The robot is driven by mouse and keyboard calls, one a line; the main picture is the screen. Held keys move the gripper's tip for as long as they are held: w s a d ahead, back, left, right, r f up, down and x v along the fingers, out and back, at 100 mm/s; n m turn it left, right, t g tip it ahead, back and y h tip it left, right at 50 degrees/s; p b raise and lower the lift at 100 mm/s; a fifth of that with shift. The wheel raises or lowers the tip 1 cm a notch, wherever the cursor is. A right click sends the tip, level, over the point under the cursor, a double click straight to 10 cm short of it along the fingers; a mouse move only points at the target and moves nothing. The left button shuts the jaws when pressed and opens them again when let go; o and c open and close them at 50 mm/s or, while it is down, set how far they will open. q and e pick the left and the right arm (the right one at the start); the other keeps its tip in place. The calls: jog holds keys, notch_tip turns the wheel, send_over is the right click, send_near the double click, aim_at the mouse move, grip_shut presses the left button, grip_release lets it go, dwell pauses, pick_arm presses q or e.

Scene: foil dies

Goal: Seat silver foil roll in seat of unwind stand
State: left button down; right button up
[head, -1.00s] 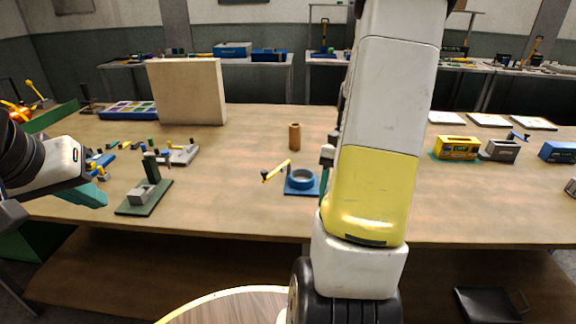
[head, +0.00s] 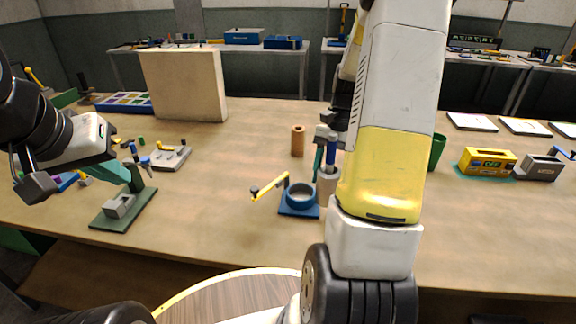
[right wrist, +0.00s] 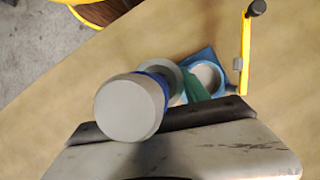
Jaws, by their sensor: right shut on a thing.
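The unwind stand, a blue base with a round ring seat (head: 300,197), sits near the table's front edge. A yellow lever (head: 270,187) sticks out on its left. In the right wrist view the open ring seat (right wrist: 207,77) looks empty. The silver foil roll (right wrist: 130,108) shows there as a pale grey end with a blue band behind it. My right gripper (head: 320,160) is shut on it, just right of the ring in the head view, partly hidden by my arm. The roll appears upright, apart from the seat.
A brown roll (head: 298,141) stands behind the unwind stand. A beige panel (head: 182,85) stands at the back left. The green stand (head: 125,210) is at the left front. A yellow box (head: 487,163) and green cup (head: 438,152) are at the right.

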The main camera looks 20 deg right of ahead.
jog(key=w+a, duration=0.4)
jog(key=w, duration=0.3)
jog(key=shift+w+a+f, duration=0.15)
jog(key=shift+a+f, duration=0.2)
jog(key=shift+f, duration=1.9)
grip_shut()
jog(key=o, duration=1.5)
grip_release()
jog(key=shift+o, duration=0.5)
jog(key=shift+r, duration=0.1)
